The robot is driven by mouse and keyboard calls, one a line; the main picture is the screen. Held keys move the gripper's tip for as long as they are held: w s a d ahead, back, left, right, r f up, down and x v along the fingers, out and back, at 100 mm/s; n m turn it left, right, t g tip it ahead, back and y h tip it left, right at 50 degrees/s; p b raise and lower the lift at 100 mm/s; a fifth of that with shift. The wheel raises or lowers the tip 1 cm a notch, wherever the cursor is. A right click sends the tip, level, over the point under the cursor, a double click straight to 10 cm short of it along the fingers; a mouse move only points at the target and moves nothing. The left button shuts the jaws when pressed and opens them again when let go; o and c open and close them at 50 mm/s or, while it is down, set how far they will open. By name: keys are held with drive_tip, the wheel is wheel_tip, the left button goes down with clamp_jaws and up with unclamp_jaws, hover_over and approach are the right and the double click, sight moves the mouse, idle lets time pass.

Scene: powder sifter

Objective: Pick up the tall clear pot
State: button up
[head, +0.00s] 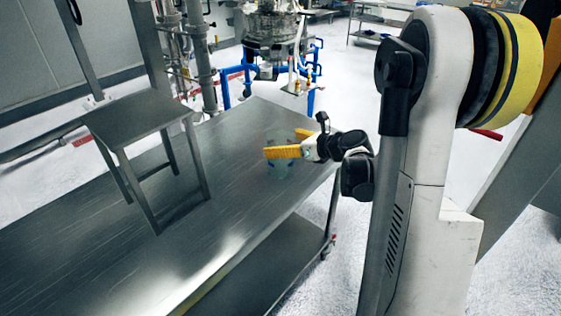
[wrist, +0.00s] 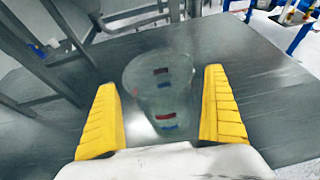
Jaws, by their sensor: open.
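The tall clear pot (wrist: 160,85) stands on the metal table, see-through, with small red and blue marks on it. In the wrist view it shows between the two yellow fingers of my gripper (wrist: 164,110), with a gap on each side. In the head view the pot (head: 279,168) is faint and partly hidden behind a yellow finger. My gripper (head: 285,146) is open around or just in front of the pot, near the table's right end. I cannot tell how far the pot reaches between the fingers.
The metal table (head: 105,252) is mostly bare. A metal chair-like stand (head: 143,112) is at its left. Steel pipes and blue tubing (head: 232,88) stand behind the table. A lower shelf (head: 262,262) lies under the tabletop.

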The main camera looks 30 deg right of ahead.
drive_tip(key=shift+x, duration=0.9)
drive_tip(key=shift+s, duration=0.1)
drive_tip(key=shift+c, duration=0.7)
drive_tip(key=c, duration=1.3)
drive_tip(key=shift+r, duration=0.1)
